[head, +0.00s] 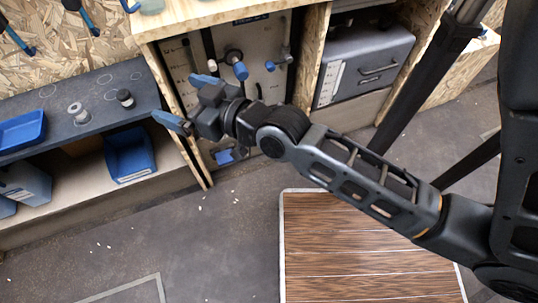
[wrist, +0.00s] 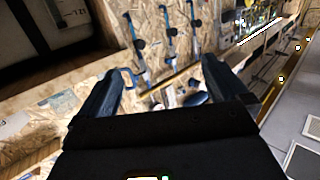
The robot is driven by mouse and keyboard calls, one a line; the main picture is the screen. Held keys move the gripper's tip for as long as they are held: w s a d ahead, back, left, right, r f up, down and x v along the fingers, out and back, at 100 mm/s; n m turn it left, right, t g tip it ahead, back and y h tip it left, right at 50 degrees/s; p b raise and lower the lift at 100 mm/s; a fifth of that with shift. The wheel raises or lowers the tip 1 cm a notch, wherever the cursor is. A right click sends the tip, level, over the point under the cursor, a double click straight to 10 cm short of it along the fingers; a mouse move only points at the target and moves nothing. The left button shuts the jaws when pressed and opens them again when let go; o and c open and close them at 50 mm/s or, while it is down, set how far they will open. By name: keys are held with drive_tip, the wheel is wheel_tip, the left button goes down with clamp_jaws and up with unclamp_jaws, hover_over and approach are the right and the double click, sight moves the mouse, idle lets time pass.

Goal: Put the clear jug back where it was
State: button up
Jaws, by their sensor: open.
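I cannot pick out a clear jug with certainty in either view. A grey-blue container (head: 28,183) with a pale label stands on the lower shelf at the far left of the head view, partly cut off by the frame edge. My gripper (head: 187,101) is open and empty, in the air in front of the left side of the wooden cabinet. In the wrist view my gripper's two fingers (wrist: 160,82) are spread apart with nothing between them. Behind them is a chipboard wall with blue-handled tools (wrist: 170,35).
A dark shelf top (head: 65,100) holds a blue tray (head: 22,130), a grey spool-like part (head: 78,113) and a small black part (head: 124,98). A blue bin (head: 130,155) sits below. A grey drawer unit (head: 365,65) stands right. A wood-slat platform (head: 360,250) lies on the floor.

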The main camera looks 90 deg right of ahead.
drive_tip(key=s+a+r+n+y, duration=0.1)
drive_tip(key=s+a+n+y, duration=0.4)
drive_tip(key=s+a, duration=1.1)
drive_tip(key=y, duration=0.2)
drive_tip(key=shift+a+n+y, duration=0.2)
drive_tip(key=shift+n+y, duration=0.1)
drive_tip(key=shift+n, duration=0.1)
